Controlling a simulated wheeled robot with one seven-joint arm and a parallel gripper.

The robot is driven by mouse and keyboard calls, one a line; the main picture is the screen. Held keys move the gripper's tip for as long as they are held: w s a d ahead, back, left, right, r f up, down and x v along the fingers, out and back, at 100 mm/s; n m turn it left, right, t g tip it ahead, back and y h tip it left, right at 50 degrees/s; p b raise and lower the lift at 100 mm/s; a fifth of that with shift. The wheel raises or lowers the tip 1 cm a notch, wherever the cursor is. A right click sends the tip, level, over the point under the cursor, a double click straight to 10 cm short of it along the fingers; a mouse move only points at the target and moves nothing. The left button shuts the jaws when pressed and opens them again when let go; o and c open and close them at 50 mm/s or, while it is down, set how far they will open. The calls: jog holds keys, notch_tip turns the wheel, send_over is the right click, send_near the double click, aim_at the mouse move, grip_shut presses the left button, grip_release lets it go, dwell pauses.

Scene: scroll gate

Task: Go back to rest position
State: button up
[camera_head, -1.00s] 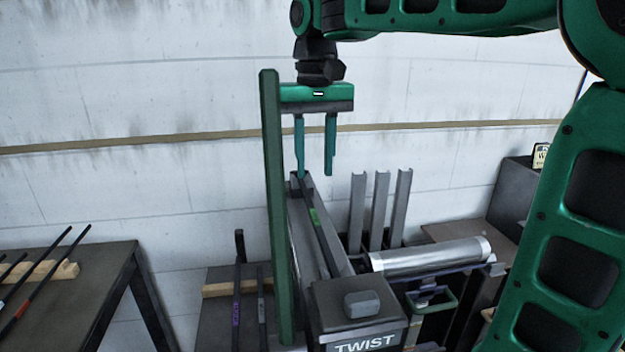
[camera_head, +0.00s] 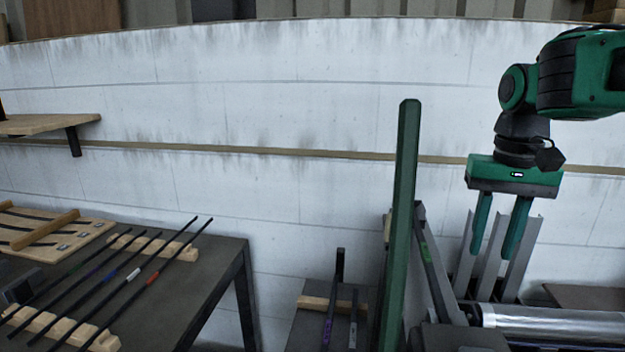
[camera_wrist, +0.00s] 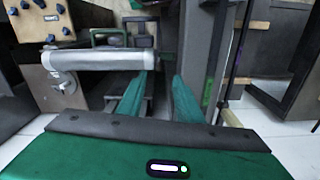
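My gripper (camera_head: 497,228) hangs pointing down at the right of the head view, its two green fingers apart with nothing between them. It is to the right of the tall green post (camera_head: 400,225) and in front of several upright grey channels (camera_head: 524,255). In the wrist view my gripper's fingers (camera_wrist: 155,95) also show apart and empty. A silver roller (camera_head: 550,321) lies below the gripper; it also shows in the wrist view (camera_wrist: 95,59) near the left finger.
A dark table (camera_head: 215,262) at the left holds several thin rods on wooden racks (camera_head: 165,245). A wooden shelf (camera_head: 45,124) is on the wall at far left. The wall area above the table is clear.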

jog(key=s+d+f+m, duration=0.1)
jog(key=s+d+f, duration=0.3)
jog(key=s+f, duration=0.3)
jog(key=s+d+f+m, duration=0.1)
jog(key=s+d+f, duration=0.3)
jog(key=s+f, duration=0.3)
jog(key=s, duration=0.4)
jog(key=shift+d+f+m, duration=0.25)
jog(key=shift+d+m, duration=0.05)
jog(key=shift+w+f, duration=0.2)
jog(key=shift+w, duration=0.35)
jog(key=shift+s, duration=0.15)
jog(key=shift+c, duration=0.2)
